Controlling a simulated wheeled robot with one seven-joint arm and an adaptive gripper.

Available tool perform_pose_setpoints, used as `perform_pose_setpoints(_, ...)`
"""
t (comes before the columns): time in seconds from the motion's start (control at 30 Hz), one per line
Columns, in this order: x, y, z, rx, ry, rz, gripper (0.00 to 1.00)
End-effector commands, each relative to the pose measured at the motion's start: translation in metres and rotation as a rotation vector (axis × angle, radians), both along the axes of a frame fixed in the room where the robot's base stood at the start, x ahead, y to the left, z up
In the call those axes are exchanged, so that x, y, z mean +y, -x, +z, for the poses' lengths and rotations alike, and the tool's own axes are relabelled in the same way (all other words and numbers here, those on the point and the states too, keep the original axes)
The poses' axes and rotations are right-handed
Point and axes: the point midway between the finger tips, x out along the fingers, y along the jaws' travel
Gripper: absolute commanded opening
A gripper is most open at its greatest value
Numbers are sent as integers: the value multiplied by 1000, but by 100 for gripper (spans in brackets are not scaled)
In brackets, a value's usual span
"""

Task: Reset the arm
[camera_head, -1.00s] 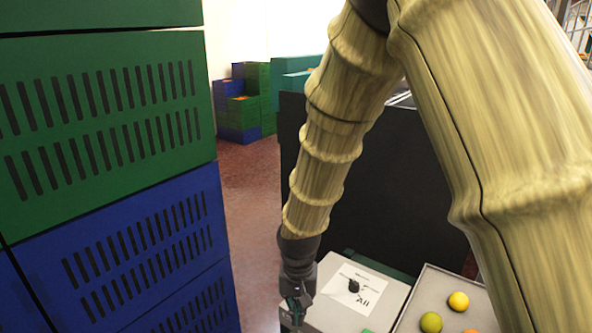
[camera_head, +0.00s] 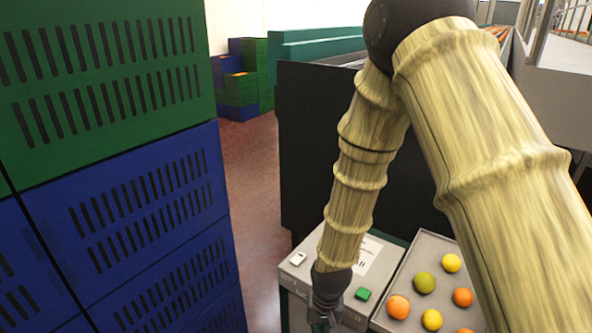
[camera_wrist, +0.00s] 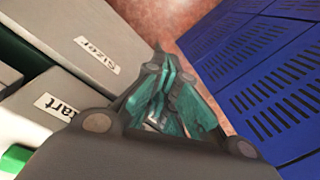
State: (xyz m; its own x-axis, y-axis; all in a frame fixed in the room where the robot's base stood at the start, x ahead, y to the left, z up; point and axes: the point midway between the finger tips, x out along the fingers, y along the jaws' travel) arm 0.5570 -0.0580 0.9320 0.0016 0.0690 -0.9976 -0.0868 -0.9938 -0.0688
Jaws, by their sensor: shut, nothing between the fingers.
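My gripper (camera_head: 322,322) hangs at the bottom of the head view, beside the front of the grey control box (camera_head: 300,275). In the wrist view my gripper (camera_wrist: 168,85) has its teal fingers drawn together, with nothing between them. The gripper points down past the box edge toward the reddish floor. My arm is bent, with its forearm crossing in front of the box and hiding part of its top.
Stacked blue crates (camera_head: 150,215) and a green crate (camera_head: 100,80) stand close on the left. A tray (camera_head: 425,250) with several oranges and yellow fruits lies right of the box. A green button (camera_head: 362,293) and a white switch (camera_head: 297,258) are on the box. Open floor (camera_head: 255,200) runs between.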

Motion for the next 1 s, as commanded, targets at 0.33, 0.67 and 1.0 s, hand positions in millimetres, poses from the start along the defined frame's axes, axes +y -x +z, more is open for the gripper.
perform_pose_setpoints(0.33, -68, 86, -133, 3, -15, 3, 0)
perform_pose_setpoints(0.67, -130, 187, -216, 2, 19, 22, 0)
perform_pose_setpoints(1.0, -167, 250, -245, -1, 60, 45, 0)
